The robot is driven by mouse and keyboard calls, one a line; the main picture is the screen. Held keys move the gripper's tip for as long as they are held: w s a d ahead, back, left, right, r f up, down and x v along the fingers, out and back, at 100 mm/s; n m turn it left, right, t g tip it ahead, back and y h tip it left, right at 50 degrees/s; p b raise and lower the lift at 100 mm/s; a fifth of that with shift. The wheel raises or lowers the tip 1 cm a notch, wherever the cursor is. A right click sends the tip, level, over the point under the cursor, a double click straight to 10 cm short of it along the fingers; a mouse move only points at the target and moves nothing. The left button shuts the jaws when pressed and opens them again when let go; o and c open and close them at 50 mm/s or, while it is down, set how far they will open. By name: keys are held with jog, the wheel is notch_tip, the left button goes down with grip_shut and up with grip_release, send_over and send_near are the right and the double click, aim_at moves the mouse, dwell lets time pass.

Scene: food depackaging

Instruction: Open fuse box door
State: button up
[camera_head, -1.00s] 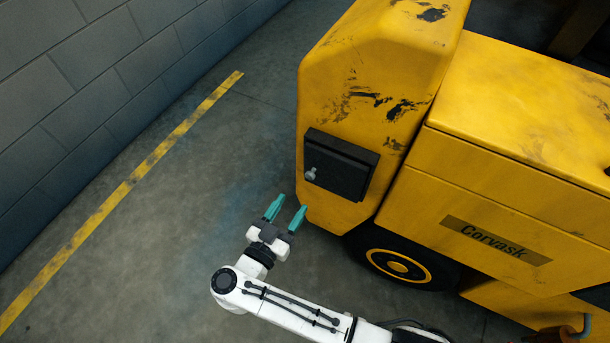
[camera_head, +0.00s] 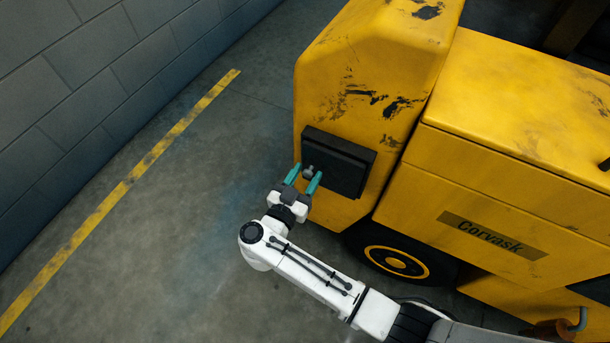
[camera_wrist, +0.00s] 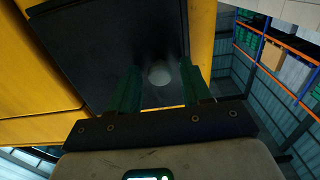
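The fuse box door (camera_head: 341,167) is a dark, closed panel on the yellow vehicle's end. A small grey round knob (camera_head: 308,171) sits near its left edge. My gripper (camera_head: 304,174) has teal fingers, open, with the knob appearing between the fingertips. In the wrist view the dark door (camera_wrist: 105,45) fills the upper middle. The pale knob (camera_wrist: 160,75) shows there between the two parted fingers (camera_wrist: 160,85). I cannot tell whether either finger touches it.
The yellow vehicle (camera_head: 500,190) takes up the right side, with a black wheel (camera_head: 392,262) below the box. A grey block wall (camera_head: 100,75) and a yellow floor line (camera_head: 130,180) are at left. The floor between is clear. Shelving (camera_wrist: 275,50) shows in the wrist view.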

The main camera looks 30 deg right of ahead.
grip_shut()
dwell(0.5)
